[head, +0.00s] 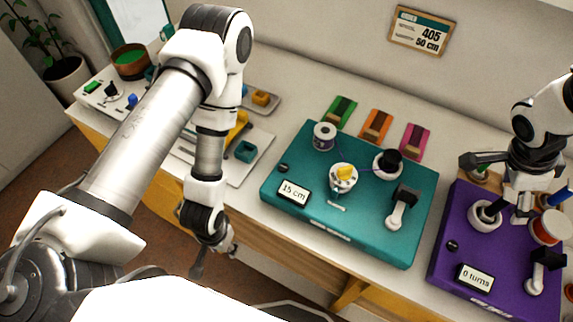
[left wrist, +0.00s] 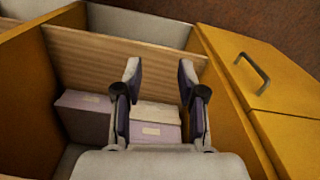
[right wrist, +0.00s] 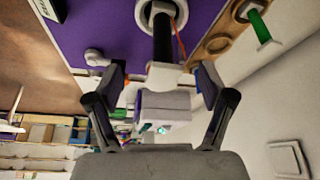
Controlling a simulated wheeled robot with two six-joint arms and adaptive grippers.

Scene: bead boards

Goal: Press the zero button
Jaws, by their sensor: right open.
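The purple board (head: 440,272) is at the right of the head view, with a display (head: 474,278) reading "0 turns". A small black button (head: 452,245) sits near that display; I cannot read a label on it. My right gripper (head: 499,188) is open above the board's back part. In the right wrist view its fingers (right wrist: 163,80) are spread, with a black post (right wrist: 162,38) and a pale cylinder between them in the picture; contact is unclear. My left gripper (head: 210,262) hangs in front of the table; its fingers (left wrist: 163,90) are apart and empty.
A teal board (head: 300,215) with a "15 cm" display (head: 293,192) stands left of the purple one. An orange-red spool (head: 546,227) and a black-topped crank (head: 541,262) stand on the purple board's right side. An open drawer with pale boxes (left wrist: 155,125) lies below my left gripper.

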